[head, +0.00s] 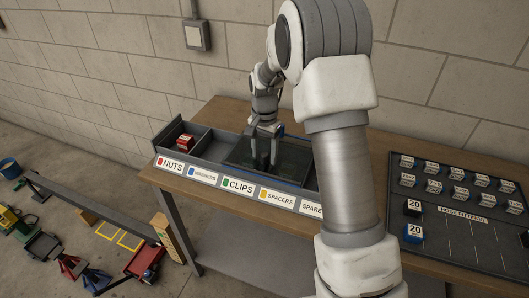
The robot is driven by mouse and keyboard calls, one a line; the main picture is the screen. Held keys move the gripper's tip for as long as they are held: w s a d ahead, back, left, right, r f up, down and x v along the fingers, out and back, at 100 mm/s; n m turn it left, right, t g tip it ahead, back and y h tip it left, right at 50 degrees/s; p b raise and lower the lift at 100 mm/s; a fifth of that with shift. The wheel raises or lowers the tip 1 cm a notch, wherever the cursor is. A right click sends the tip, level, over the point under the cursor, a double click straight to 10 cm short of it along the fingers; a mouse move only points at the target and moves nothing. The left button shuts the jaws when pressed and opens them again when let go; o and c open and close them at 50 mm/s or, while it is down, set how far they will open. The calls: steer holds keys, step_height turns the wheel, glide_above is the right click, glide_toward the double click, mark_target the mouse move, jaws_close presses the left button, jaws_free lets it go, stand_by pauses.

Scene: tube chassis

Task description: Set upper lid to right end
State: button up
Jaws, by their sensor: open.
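A long grey bin (205,179) sits along the front of the workbench, with labels NUTS, WASHERS, CLIPS, SPACERS and a partly covered SPARE on its front. A dark, see-through lid (292,170) with a blue edge lies over the CLIPS and SPACERS part. I cannot tell whether a second lid lies under it. My gripper (267,163) points down over this lid with its fingers apart and nothing seen between them. Whether the fingertips touch the lid is unclear. My arm hides the bin's right end.
A red box (185,141) is in the uncovered left end of the bin. A dark hose-fittings board (460,238) with several small boxes lies to the right. Bare wooden bench top (225,112) shows behind the bin. Stands and a red cart (145,260) are on the floor at left.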

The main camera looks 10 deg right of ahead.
jaws_close()
stand_by(1.4)
